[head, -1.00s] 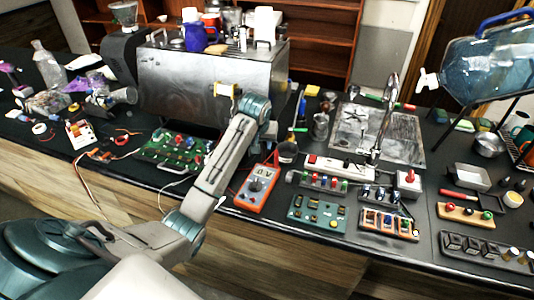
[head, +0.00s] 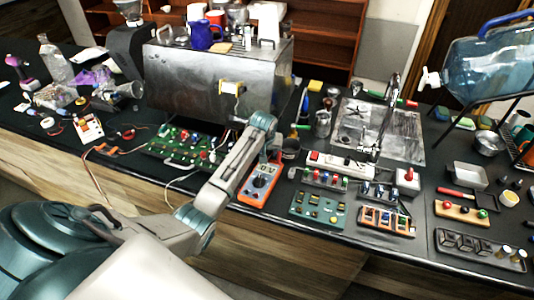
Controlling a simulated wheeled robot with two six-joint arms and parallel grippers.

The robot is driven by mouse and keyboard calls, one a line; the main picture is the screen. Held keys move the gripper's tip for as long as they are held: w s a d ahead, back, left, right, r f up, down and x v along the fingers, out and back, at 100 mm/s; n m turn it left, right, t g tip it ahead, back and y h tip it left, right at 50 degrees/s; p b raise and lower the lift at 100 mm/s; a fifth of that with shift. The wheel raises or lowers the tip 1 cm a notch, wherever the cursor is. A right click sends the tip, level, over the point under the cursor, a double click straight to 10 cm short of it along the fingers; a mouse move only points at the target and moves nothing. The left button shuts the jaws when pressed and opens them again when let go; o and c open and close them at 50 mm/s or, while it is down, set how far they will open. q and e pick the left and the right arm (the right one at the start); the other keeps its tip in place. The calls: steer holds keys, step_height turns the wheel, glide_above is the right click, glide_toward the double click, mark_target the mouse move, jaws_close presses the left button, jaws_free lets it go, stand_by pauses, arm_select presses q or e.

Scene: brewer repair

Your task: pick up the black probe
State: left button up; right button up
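My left arm reaches in from the lower left over the bench. Its wrist is just above and behind the orange multimeter (head: 259,184). My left gripper (head: 273,152) points down by the multimeter's upper end, close to a dark cup (head: 290,149). Its fingers are small and mostly hidden by the wrist, so I cannot tell their opening or whether they hold anything. I cannot make out the black probe; it may be hidden by my arm or too small to see. My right gripper is not in view.
A green circuit board (head: 184,145) lies left of my forearm, with loose wires nearby. A steel brewer (head: 205,85) stands behind it. A white power strip (head: 342,164) and component boards (head: 319,208) are to the right. A sink (head: 380,130) is farther back.

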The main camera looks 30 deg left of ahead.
arm_select(q)
steer(key=shift+s+r, duration=0.1)
jaws_close()
steer(key=shift+r, duration=0.1)
